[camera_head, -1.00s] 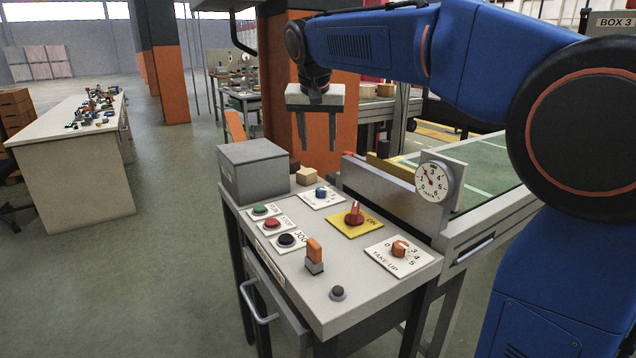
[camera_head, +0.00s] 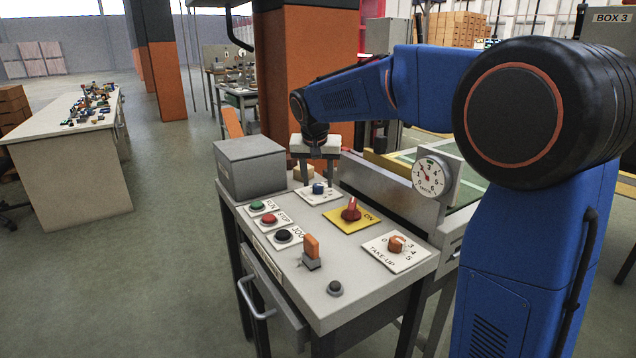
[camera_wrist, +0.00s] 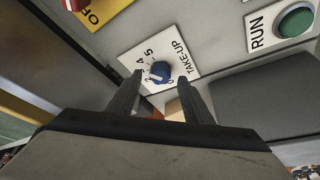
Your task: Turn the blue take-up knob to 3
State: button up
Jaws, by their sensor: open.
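The blue knob (camera_head: 319,188) sits on a small white plate at the back of the console. In the wrist view the blue knob (camera_wrist: 159,71) shows with its TAKE-UP label and a number scale beside it. A white mark on the knob faces the scale; its exact number is too small to tell. My gripper (camera_head: 316,178) is open and empty, pointing down above the back of the console, close to the blue knob. In the wrist view the knob lies between the tips of my open gripper (camera_wrist: 160,79), with no visible contact.
An orange knob (camera_head: 396,243), also labelled TAKE-UP, sits front right. A red knob (camera_head: 351,210) stands on a yellow plate. A dial gauge (camera_head: 431,176) stands at right.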

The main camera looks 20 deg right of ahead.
jog(key=shift+x, duration=0.75)
jog(key=c, duration=1.1)
jog(key=shift+o, duration=0.2)
jog(key=shift+n, duration=0.4)
jog(key=shift+d+n+y, duration=0.15)
jog(key=shift+n+y, duration=0.35)
jog(key=shift+n, duration=0.4)
jog(key=shift+n+y, duration=0.8)
jog(key=shift+n, duration=1.4)
